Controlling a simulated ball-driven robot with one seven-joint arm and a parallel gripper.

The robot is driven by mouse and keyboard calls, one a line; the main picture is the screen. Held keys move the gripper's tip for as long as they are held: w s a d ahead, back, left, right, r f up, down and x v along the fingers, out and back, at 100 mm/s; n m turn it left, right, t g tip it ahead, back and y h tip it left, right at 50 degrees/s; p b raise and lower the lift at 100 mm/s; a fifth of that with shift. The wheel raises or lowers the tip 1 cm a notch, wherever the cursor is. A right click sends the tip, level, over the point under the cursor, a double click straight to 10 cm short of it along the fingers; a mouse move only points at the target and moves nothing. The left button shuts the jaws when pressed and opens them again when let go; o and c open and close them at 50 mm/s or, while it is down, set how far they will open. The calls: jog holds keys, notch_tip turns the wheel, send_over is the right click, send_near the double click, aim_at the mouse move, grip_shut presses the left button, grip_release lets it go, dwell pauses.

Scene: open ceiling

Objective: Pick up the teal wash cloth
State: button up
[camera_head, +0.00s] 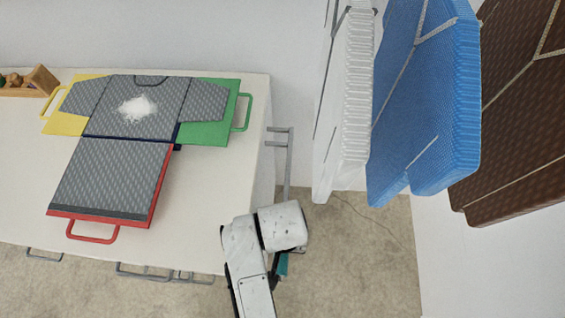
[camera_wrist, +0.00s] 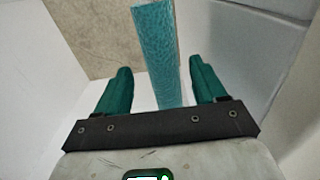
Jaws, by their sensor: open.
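The teal wash cloth (camera_wrist: 157,50) shows in the wrist view as a long, narrow, textured strip. It runs from the top edge down between the two fingers of my gripper (camera_wrist: 160,68). The gripper is open, with one dark teal finger on each side of the cloth and visible gaps to both. The cloth's lower end is hidden behind the gripper's dark crossbar. In the head view, a small teal patch (camera_head: 283,264) shows beside my arm, right of the counter; I cannot tell whether it is cloth or finger.
A white counter (camera_head: 215,210) holds a grey shirt (camera_head: 110,175) on a folding board with yellow, green and red (camera_head: 160,195) panels. A metal rail (camera_head: 289,165) is at its right end. White, blue (camera_head: 430,100) and brown garments hang at right. Floor shows between counter and wall.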

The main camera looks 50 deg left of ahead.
jog(key=f, duration=0.5)
jog(key=shift+s, duration=0.25)
jog(key=c, duration=1.1)
